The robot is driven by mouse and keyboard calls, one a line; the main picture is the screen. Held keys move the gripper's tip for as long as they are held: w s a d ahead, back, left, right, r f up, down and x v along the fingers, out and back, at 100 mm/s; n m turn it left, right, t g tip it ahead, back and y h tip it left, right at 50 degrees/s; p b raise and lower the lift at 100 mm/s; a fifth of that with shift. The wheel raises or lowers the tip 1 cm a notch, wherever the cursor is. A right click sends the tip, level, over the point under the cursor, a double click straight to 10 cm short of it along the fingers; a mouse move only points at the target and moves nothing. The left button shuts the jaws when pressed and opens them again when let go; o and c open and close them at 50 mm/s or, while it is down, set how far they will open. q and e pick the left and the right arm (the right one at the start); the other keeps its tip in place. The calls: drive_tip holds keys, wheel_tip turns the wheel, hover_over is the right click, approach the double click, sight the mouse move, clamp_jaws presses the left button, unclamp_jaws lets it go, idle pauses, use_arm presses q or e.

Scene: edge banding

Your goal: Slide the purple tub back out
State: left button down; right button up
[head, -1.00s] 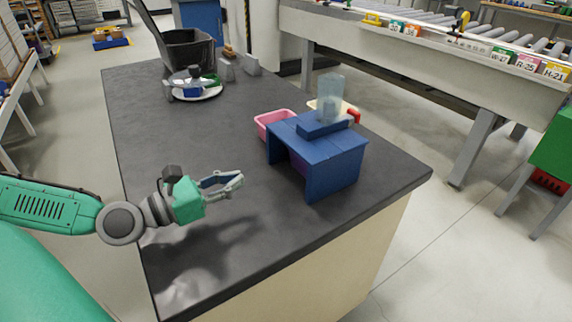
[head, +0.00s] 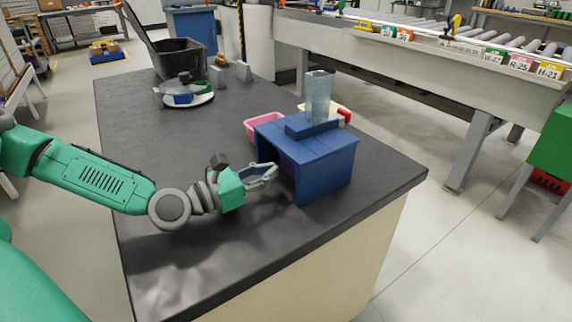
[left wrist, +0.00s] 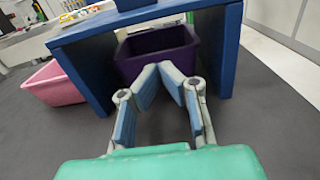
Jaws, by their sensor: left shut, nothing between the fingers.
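The purple tub (left wrist: 156,50) sits under the blue stand (left wrist: 232,40), between its legs, in the left wrist view. In the head view only a dark sliver of the tub shows beneath the blue stand (head: 325,170). My left gripper (head: 274,172) is just in front of the stand's open side. In the left wrist view its fingertips (left wrist: 164,68) are together, empty, and in front of the tub's near wall. I cannot tell whether they touch it. My right gripper is not in view.
A pink tub (head: 262,126) stands on the table behind the stand, and left of it in the left wrist view (left wrist: 52,84). A plate with items (head: 207,98) is farther back. The table's middle left is clear.

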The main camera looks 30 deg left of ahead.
use_arm(q)
drive_tip(key=w, duration=0.3)
drive_tip(key=shift+w+d+f, duration=0.15)
drive_tip(key=shift+w+d, duration=0.05)
drive_tip(key=shift+w+a+f, duration=0.1)
drive_tip(key=shift+w+a, duration=0.15)
drive_tip(key=shift+w, duration=0.1)
drive_tip(key=shift+w+d, duration=0.1)
drive_tip(key=shift+d, duration=0.55)
drive_tip(key=shift+w+d+b, duration=0.2)
drive_tip(key=shift+w+b, duration=0.1)
drive_tip(key=shift+b, duration=0.1)
drive_tip(key=b+x, duration=0.2)
drive_tip(key=x, duration=0.1)
drive_tip(key=b+x, duration=0.1)
drive_tip(key=x, duration=0.1)
drive_tip(key=shift+w+a+f+b, duration=0.15)
drive_tip(key=shift+w+a+b, duration=0.1)
drive_tip(key=shift+a+b, duration=0.15)
drive_tip(key=shift+w+d, duration=0.1)
drive_tip(key=shift+w, duration=0.1)
drive_tip(key=shift+d+r, duration=0.15)
drive_tip(key=shift+r, duration=0.1)
drive_tip(key=shift+d, duration=0.1)
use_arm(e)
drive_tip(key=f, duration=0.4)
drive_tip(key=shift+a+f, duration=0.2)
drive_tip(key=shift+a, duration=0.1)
